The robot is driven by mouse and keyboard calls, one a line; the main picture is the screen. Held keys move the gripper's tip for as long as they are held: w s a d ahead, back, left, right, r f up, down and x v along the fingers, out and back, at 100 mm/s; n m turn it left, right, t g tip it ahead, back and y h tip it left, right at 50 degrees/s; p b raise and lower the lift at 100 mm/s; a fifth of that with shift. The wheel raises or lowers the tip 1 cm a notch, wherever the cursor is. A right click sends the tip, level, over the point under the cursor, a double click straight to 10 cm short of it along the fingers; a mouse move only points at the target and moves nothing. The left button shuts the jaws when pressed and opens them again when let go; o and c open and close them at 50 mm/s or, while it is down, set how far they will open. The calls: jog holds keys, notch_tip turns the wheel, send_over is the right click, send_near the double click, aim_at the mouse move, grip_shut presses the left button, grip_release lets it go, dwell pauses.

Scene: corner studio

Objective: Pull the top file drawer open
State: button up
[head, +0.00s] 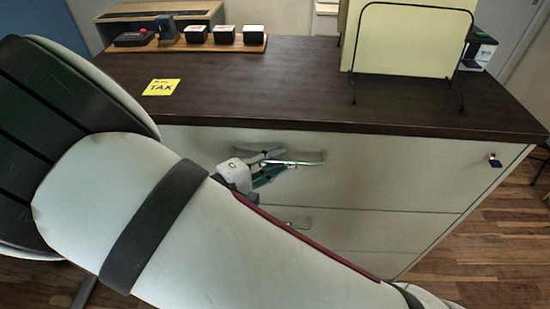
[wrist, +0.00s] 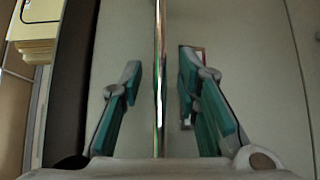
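The top file drawer (head: 400,165) is a pale front under the dark cabinet top, and it looks shut. Its metal bar handle (head: 308,157) shows partly behind my gripper (head: 272,168). In the wrist view the handle (wrist: 159,110) runs up the middle of the picture as a thin bright bar. My gripper (wrist: 160,72) is open, with one teal-padded finger on each side of the bar. Gaps show between the bar and both fingers. My arm hides the left part of the drawers in the head view.
A lower drawer (head: 400,230) with its own handle sits below. A lock with a key (head: 494,160) is at the upper right. On the cabinet top (head: 290,75) are a yellow TAX card (head: 161,87), a wooden tray (head: 180,45) and a wire stand (head: 412,5) with a yellow folder.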

jog(key=shift+w+d, duration=0.15)
jog(key=shift+d, duration=0.05)
grip_shut()
